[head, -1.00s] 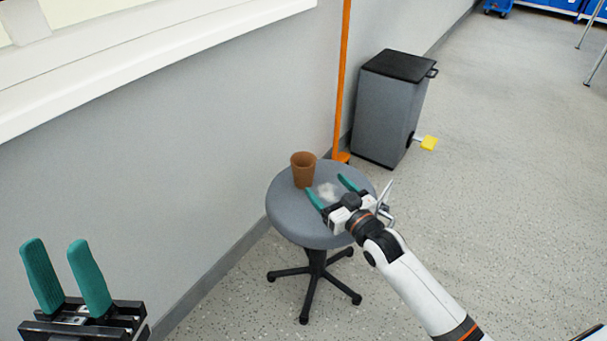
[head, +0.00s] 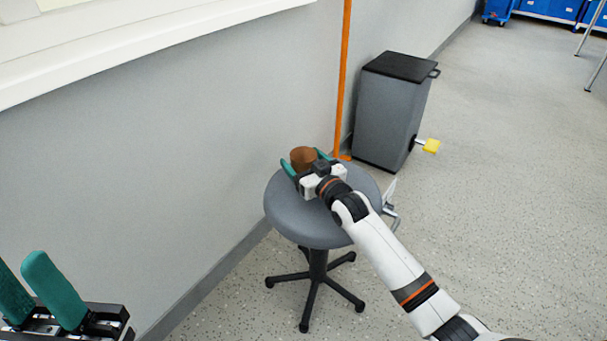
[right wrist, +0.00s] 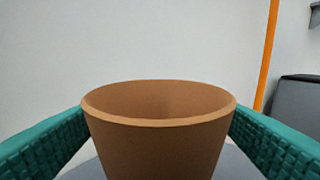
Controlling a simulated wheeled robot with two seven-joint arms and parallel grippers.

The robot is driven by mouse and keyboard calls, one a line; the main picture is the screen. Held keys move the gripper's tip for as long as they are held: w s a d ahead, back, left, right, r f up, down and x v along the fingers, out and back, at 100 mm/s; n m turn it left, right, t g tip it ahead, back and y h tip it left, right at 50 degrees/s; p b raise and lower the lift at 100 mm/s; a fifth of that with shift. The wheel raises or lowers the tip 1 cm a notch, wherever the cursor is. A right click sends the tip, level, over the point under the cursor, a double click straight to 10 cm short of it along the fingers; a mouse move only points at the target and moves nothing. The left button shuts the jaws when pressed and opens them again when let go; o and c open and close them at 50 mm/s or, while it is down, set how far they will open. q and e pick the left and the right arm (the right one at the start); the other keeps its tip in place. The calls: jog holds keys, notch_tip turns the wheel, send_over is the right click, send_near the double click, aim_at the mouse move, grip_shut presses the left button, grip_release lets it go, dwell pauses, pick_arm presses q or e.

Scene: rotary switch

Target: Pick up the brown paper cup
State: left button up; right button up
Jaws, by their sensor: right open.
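The brown paper cup (head: 303,156) stands upright on the round grey stool (head: 285,212), partly hidden behind my right gripper in the head view. My right gripper (head: 304,163) is open, with one teal finger on each side of the cup. In the right wrist view the cup (right wrist: 158,140) fills the middle, its open rim facing up, between the two teal fingers. My left gripper (head: 28,285) is open and empty at the lower left of the head view, far from the stool.
A small white cloth-like or metal item (head: 390,205) shows at the stool's right edge. Floor to the right is clear.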

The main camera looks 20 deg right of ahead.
jog(key=c, duration=1)
jog(key=shift+c, duration=0.2)
